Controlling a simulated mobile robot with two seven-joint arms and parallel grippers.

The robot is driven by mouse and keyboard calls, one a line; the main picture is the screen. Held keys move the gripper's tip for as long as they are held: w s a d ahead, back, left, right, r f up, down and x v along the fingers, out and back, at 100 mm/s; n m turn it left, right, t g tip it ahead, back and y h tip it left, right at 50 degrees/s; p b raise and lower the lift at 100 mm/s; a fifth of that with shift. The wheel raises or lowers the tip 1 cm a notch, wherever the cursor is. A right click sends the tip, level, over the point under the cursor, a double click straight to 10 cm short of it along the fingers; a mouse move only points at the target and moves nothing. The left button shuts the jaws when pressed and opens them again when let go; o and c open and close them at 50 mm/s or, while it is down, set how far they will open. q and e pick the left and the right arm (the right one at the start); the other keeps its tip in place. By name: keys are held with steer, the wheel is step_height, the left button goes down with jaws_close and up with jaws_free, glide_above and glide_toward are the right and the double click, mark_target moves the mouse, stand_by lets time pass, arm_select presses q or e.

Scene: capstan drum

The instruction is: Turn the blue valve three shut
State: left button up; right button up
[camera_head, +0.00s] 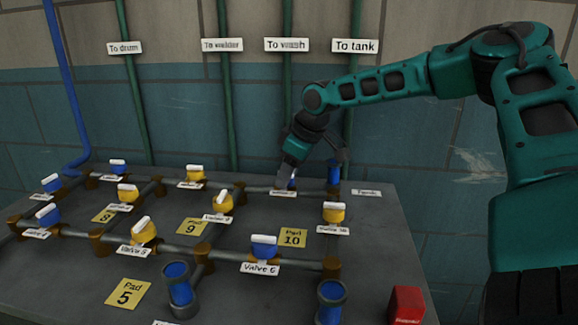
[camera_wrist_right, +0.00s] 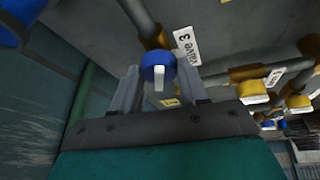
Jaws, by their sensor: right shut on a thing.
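Blue valve three (camera_wrist_right: 150,72) shows in the right wrist view as a round blue cap with a white bar handle, beside its "Valve 3" label (camera_wrist_right: 186,45). My right gripper (camera_wrist_right: 160,84) has one finger on each side of the cap and is shut on it. In the head view my right gripper (camera_head: 292,178) reaches down to the far pipe, just above the label (camera_head: 284,192), and mostly hides the valve. The white handle lies upright in the wrist picture, toward my palm. My left gripper is not in view.
A blue cylinder (camera_head: 334,174) stands close right of my right gripper. Yellow valves (camera_head: 219,203) and (camera_head: 334,213) and blue valve six (camera_head: 264,247) sit on nearby pipes. A red box (camera_head: 406,304) is at the front right. The wall with green pipes (camera_head: 228,110) is behind.

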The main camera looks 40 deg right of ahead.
steer(key=shift+a+r+m+h, duration=0.1)
steer(key=shift+m+h, duration=0.3)
steer(key=shift+m, duration=0.6)
steer(key=m+h, duration=0.1)
steer(key=m, duration=0.1)
steer(key=shift+a+m, duration=0.1)
steer(key=shift+m, duration=0.3)
steer(key=m+h, duration=0.1)
steer(key=m, duration=0.3)
steer(key=shift+w+a+h+b, duration=0.1)
steer(key=shift+h+b, duration=0.2)
steer(key=shift+h, duration=0.1)
steer(key=shift+a+m+g+h+b, duration=0.1)
steer(key=shift+m+g+h+b, duration=0.4)
steer(key=shift+m, duration=1.6)
steer(key=shift+g, duration=0.3)
steer(key=o, duration=1)
steer(key=shift+o, duration=0.2)
